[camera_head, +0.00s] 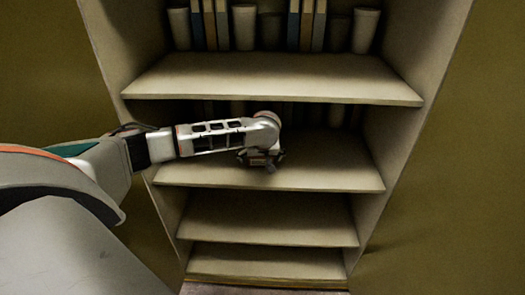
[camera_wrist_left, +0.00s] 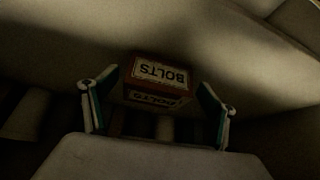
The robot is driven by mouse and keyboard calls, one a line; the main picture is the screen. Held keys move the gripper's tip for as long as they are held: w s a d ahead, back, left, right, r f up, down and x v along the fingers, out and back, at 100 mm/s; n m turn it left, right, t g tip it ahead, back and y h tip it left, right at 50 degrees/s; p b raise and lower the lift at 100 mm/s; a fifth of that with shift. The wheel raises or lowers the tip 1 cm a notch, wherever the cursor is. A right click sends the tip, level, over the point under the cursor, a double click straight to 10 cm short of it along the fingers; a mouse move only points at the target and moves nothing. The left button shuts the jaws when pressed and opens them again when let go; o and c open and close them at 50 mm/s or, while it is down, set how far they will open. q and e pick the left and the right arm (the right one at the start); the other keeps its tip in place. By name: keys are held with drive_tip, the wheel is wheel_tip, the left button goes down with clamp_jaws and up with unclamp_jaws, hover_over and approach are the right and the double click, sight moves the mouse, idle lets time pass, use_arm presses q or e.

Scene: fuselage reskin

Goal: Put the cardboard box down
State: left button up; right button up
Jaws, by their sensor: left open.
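The cardboard box (camera_wrist_left: 158,72) is small and brown, with white labels reading BOLTS, in the left wrist view. My left gripper (camera_wrist_left: 157,80) is open, with one finger to each side of the box and a small gap at each side. In the head view my left gripper (camera_head: 262,158) is over the shelf (camera_head: 325,172) below the top visible one. The box is too small and covered there to make out clearly. Whether it rests fully on the shelf is hard to tell in the dim light. My right gripper is not in view.
The upper shelf (camera_head: 270,80) lies close above my left arm. Books (camera_head: 307,25) and several cups (camera_head: 244,27) stand on it. More cups stand in shadow at the back of the arm's shelf. Two lower shelves (camera_head: 270,218) look empty. Side walls bound the shelves.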

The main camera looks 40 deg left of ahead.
use_arm(q)
drive_tip(key=p+v, duration=0.3)
drive_tip(key=v, duration=0.7)
drive_tip(key=s+d+f+m+t+h, duration=0.1)
drive_tip(key=s+d+f+m+h, duration=0.35)
drive_tip(key=d+f, duration=0.55)
drive_tip(key=s+d+f+m+t+h, duration=0.1)
drive_tip(key=s+d+f+m+h, duration=0.35)
drive_tip(key=d, duration=0.95)
drive_tip(key=s+a+f+m+t+y, duration=0.1)
drive_tip(key=s+f+t, duration=0.1)
drive_tip(key=s, duration=0.7)
drive_tip(key=s+a+f+m+t+y, duration=0.1)
drive_tip(key=s+f, duration=0.3)
drive_tip(key=s, duration=0.5)
drive_tip(key=shift+a+f+m+t, duration=0.35)
drive_tip(key=shift+a+m+t, duration=0.15)
drive_tip(key=shift+a+m, duration=0.2)
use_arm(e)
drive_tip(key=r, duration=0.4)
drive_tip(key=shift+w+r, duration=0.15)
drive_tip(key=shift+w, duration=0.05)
use_arm(q)
drive_tip(key=shift+s+d, duration=0.1)
drive_tip(key=shift+s, duration=0.05)
drive_tip(key=shift+c, duration=0.4)
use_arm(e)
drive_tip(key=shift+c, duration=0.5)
